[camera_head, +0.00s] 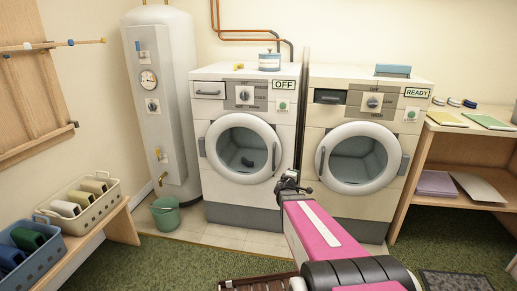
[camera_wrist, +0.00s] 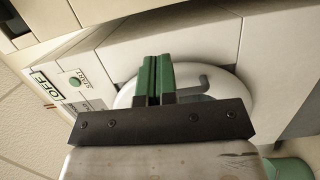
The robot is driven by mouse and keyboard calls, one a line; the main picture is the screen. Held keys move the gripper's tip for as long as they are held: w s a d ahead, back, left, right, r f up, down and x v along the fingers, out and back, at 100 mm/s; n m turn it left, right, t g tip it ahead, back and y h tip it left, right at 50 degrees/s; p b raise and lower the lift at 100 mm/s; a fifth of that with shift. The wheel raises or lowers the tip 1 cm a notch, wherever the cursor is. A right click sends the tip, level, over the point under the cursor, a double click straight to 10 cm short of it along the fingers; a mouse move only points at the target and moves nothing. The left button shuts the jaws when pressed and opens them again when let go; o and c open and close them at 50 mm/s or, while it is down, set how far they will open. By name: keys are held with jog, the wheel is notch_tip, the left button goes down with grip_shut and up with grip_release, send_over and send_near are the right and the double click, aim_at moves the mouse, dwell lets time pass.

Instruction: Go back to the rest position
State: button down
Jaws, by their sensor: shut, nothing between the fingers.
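My gripper (camera_head: 287,182) is at the end of my pink arm, in front of the gap between the two white front-loading washers. In the wrist view its two green fingers (camera_wrist: 154,80) are shut together with nothing between them. Behind the fingers is the round door of the left washer (camera_head: 241,149), which is labelled OFF. The OFF label also shows in the wrist view (camera_wrist: 45,84). The right washer (camera_head: 360,155) is labelled READY. Both doors look closed. A dark item shows behind the left door's glass.
A tall grey boiler (camera_head: 162,100) and a green bucket (camera_head: 165,214) stand at the left. A bench at the lower left holds baskets (camera_head: 82,207). A wooden shelf (camera_head: 470,160) stands at the right.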

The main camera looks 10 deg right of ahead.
jog(key=s+f+m+g, duration=0.4)
jog(key=s+m+g, duration=0.55)
jog(key=s, duration=0.35)
jog(key=s+a+f+g+y, duration=0.1)
jog(key=s+a+y, duration=0.3)
jog(key=a, duration=0.4)
jog(key=s+a+f+m+g+y, duration=0.1)
jog(key=s+a+f+g+y, duration=0.1)
jog(key=s+a+g+y, duration=0.2)
jog(key=s+a+y, duration=0.1)
jog(key=s+a, duration=0.2)
jog(key=a, duration=0.1)
jog(key=shift+s+y, duration=0.25)
jog(key=shift+y, duration=0.05)
jog(key=shift+g, duration=0.25)
